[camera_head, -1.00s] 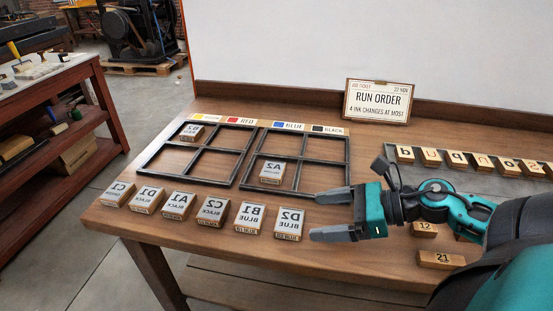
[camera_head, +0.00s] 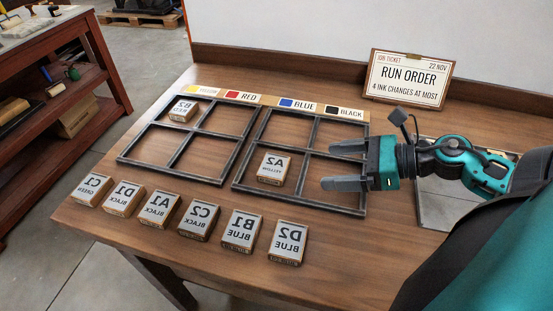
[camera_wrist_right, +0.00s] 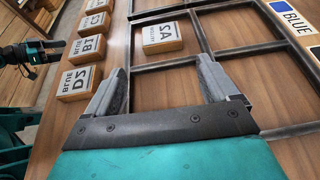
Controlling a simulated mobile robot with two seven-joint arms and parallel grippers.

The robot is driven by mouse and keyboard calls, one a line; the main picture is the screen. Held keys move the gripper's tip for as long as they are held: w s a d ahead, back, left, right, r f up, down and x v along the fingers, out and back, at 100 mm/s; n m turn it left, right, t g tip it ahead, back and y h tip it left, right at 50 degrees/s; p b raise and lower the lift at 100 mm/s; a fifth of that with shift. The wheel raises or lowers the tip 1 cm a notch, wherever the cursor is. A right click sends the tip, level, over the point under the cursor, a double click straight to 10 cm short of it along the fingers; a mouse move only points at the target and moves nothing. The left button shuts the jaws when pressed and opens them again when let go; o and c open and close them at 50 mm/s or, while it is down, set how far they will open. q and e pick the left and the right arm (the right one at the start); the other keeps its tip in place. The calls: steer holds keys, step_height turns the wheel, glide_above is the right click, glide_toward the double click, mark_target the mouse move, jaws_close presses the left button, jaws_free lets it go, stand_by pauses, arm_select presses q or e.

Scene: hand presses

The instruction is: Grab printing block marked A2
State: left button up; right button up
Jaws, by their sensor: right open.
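The A2 block (camera_head: 273,168) is a small wooden block with a pale top and mirrored lettering. It lies in the front left cell of the right black frame (camera_head: 238,183). My right gripper (camera_head: 333,166) is open and empty over that frame's right side, with its fingers pointing left at A2, a short gap away. In the right wrist view A2 (camera_wrist_right: 162,38) sits beyond the open fingertips (camera_wrist_right: 160,70), roughly midway between them.
Several blocks, among them D2 (camera_head: 287,241) and B1 (camera_head: 241,231), stand in a row along the table's front. B2 (camera_head: 183,110) lies in the left frame (camera_head: 133,154). Colour labels (camera_head: 295,104) line the back. A run order sign (camera_head: 408,79) stands behind.

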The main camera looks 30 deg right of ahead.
steer(key=b, duration=0.1)
glide_toward(277, 166)
steer(key=x, duration=0.4)
steer(key=shift+s+f, duration=0.15)
steer(key=shift+f, duration=0.05)
steer(key=shift+w+r+x, duration=0.1)
steer(key=shift+r+x, duration=0.05)
steer(key=shift+x, duration=0.7)
steer(key=shift+w+r+x, duration=0.1)
steer(key=shift+r+x, duration=0.1)
steer(key=shift+x, duration=1.55)
steer(key=shift+f, duration=0.15)
steer(key=shift+c, duration=0.3)
steer(key=c, duration=0.7)
steer(key=shift+c, duration=0.2)
